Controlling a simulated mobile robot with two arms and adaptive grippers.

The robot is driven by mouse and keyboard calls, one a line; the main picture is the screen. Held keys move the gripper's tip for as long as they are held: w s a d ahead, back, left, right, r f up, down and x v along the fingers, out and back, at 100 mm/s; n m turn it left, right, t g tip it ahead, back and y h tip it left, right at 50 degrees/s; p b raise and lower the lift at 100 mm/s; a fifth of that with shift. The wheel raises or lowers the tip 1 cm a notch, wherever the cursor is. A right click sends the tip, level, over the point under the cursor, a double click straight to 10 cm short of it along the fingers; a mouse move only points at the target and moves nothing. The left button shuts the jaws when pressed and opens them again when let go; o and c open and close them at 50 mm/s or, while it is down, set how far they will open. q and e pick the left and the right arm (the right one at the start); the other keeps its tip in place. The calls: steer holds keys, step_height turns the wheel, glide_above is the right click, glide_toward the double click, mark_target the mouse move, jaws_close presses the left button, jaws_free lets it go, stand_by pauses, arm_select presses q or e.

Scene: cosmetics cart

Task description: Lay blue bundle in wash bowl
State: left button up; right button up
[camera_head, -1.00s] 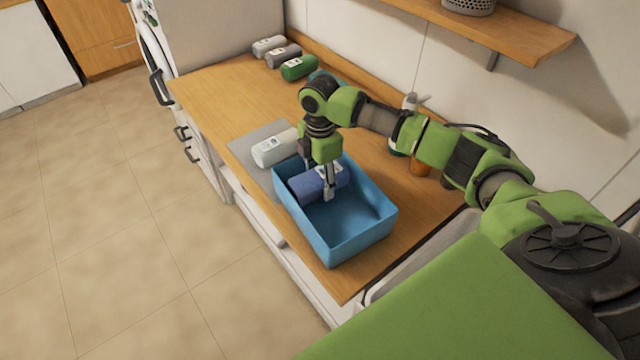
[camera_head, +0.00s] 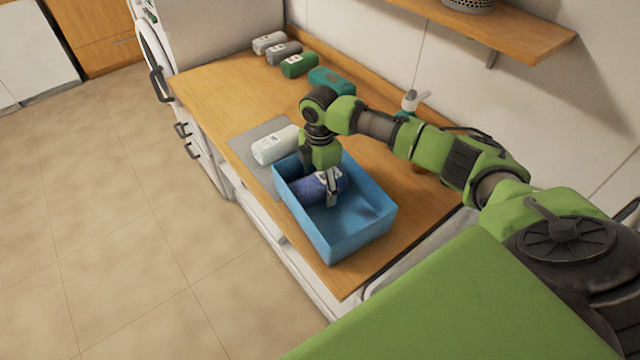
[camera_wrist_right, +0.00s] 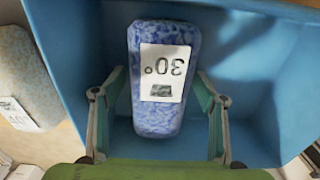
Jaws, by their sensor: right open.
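The blue bundle (camera_head: 306,190), mottled blue with a white "30°" label, lies inside the blue wash bowl (camera_head: 352,243), toward its far left end. It also shows in the right wrist view (camera_wrist_right: 156,118). My right gripper (camera_head: 332,188) points down into the bowl over the bundle. In the right wrist view its fingers (camera_wrist_right: 158,98) stand apart on either side of the bundle, with visible gaps. The gripper partly hides the bundle in the head view. My left gripper is not in view.
A white bundle (camera_head: 275,146) lies on a grey mat (camera_head: 243,146) beside the bowl. Grey, green and teal (camera_head: 331,80) bundles lie along the back of the wooden counter (camera_head: 225,88). A spray bottle (camera_head: 412,102) stands behind my right arm. The counter's left part is clear.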

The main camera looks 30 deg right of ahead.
mark_target(319, 178)
step_height(319, 178, up, 12)
steer(key=b, duration=0.3)
steer(key=shift+r, duration=0.15)
stand_by(0.4)
